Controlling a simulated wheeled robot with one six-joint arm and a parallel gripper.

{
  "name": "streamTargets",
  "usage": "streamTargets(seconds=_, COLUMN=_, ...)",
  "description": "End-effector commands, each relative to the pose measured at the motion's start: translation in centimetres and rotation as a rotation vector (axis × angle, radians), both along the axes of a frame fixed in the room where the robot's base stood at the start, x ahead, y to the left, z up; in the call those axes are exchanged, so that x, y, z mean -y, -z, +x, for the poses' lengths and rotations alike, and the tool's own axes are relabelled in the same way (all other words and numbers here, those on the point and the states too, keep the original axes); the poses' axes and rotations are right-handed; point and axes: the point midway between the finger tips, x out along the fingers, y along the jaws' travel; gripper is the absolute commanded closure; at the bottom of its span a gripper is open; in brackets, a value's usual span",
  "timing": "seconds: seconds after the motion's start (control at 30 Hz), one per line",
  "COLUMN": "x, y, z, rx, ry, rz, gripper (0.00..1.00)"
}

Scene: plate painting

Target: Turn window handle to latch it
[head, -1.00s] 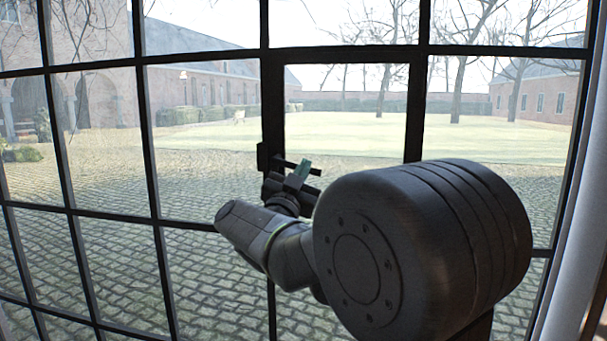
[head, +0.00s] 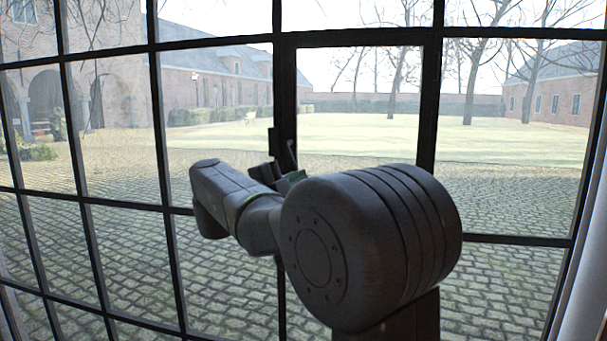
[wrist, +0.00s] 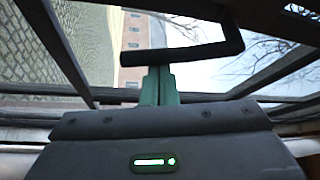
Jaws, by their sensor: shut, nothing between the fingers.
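The dark window handle (head: 289,154) is on the upright frame bar in the middle of the window in the head view. It looks steeply tilted, close to upright, and its lower part is hidden behind my arm. In the wrist view the handle (wrist: 185,54) shows as a dark bent bar just beyond the fingertips. My gripper (wrist: 158,72) has its green fingers together with nothing between them. The tips are at or very near the bar; I cannot tell whether they touch. In the head view my gripper (head: 289,181) is partly hidden by my arm, just below the handle.
The window's dark grid of bars (head: 160,130) spans the view, with a cobbled courtyard and lawn behind the glass. A pale window edge (head: 590,235) stands at the far right. My arm covers the lower middle of the head view.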

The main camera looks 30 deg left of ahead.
Motion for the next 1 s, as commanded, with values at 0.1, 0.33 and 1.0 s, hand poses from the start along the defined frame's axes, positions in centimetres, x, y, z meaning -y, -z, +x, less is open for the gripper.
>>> streamTargets(seconds=0.1, x=-0.8, y=0.1, z=-0.2, rx=-0.024, ry=-0.001, rz=0.095, gripper=1.0)
streamTargets(seconds=0.33, x=-1.8, y=0.4, z=-0.4, rx=-0.057, ry=0.0, rz=0.235, gripper=1.0)
streamTargets(seconds=1.0, x=-2.6, y=0.7, z=-0.6, rx=-0.054, ry=0.0, rz=0.227, gripper=1.0)
